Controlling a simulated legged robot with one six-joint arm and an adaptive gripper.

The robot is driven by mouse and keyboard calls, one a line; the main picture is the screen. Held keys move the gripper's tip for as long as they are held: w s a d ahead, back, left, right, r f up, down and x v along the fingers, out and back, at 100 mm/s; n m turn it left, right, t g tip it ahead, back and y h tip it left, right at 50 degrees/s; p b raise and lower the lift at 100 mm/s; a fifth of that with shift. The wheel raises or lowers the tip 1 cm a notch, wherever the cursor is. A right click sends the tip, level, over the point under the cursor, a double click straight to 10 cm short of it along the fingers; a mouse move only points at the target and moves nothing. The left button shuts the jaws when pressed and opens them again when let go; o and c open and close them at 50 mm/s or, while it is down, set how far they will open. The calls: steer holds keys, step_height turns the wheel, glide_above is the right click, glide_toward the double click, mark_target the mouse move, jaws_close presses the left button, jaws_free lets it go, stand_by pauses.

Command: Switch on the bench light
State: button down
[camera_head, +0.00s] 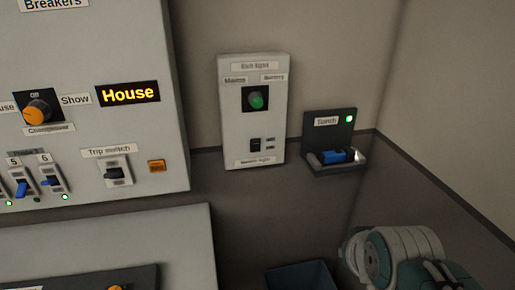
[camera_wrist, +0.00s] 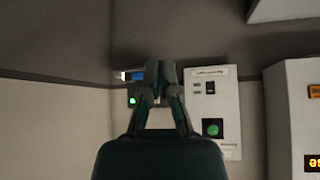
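A pale wall panel (camera_head: 228,125) carries a green round lamp or knob (camera_head: 256,100) on a black square, with labels reading roughly "Mains" and "Battery" above it. Low on it sits a small black switch (camera_head: 256,145) above a blurred label (camera_head: 255,161) that may name the bench light. Its setting is too small to tell. The wrist view is upside down and shows the same panel (camera_wrist: 228,105) and black switch (camera_wrist: 211,88). My gripper (camera_wrist: 161,67) has its fingertips together, empty, appearing left of the switch there. In the head view only my arm shows, low right.
A Torch cradle (camera_head: 312,138) with a green light and a blue torch (camera_head: 335,156) juts out right of the panel. A large breaker cabinet (camera_head: 80,180) with a lit "House" display (camera_head: 128,93) stands left. A dark blue bin (camera_head: 300,278) is below.

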mark_target(256, 143)
steer(key=w+a+f+n+t+y, duration=0.1)
steer(key=w+a+t, duration=0.4)
steer(key=w, duration=0.7)
steer(key=w+a+f+n+t+y, duration=0.1)
steer(key=w+a+t+y, duration=0.3)
steer(key=w+a, duration=0.5)
steer(key=shift+w+a+f+n+t, duration=0.5)
steer(key=shift+w+t, duration=0.5)
steer(key=shift+w, duration=0.45)
steer(key=shift+d, duration=0.15)
steer(key=x, duration=1.4)
steer(key=shift+w+r, duration=0.1)
steer(key=shift+w, duration=0.05)
